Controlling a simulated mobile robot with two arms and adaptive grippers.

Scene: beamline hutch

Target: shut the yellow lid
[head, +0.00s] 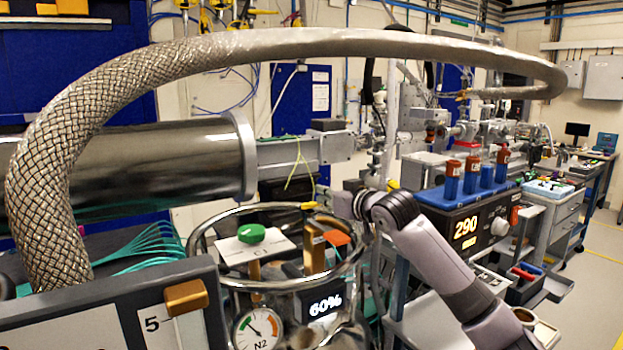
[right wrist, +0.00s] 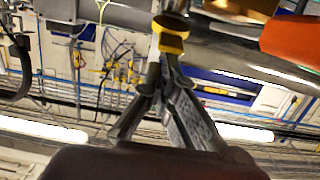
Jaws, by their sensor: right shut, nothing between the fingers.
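A small yellow piece, likely the yellow lid (head: 309,206), shows near the back of the metal ring of a shiny vessel (head: 203,232). Its hinge is not clear, and I cannot tell how far open it is. In the right wrist view a yellow piece (right wrist: 171,34) sits just beyond the fingertips. My right gripper (head: 334,203) is just right of the lid, reaching in from the right. In its wrist view my right gripper (right wrist: 158,82) has its fingers together and empty; I cannot tell whether they touch the yellow piece. My left gripper is not in view.
A thick braided hose (head: 60,170) arches over the vessel. A green knob (head: 251,233), a brass post (head: 314,250) and an orange block (head: 337,238) stand inside the ring. Floor is open at far right.

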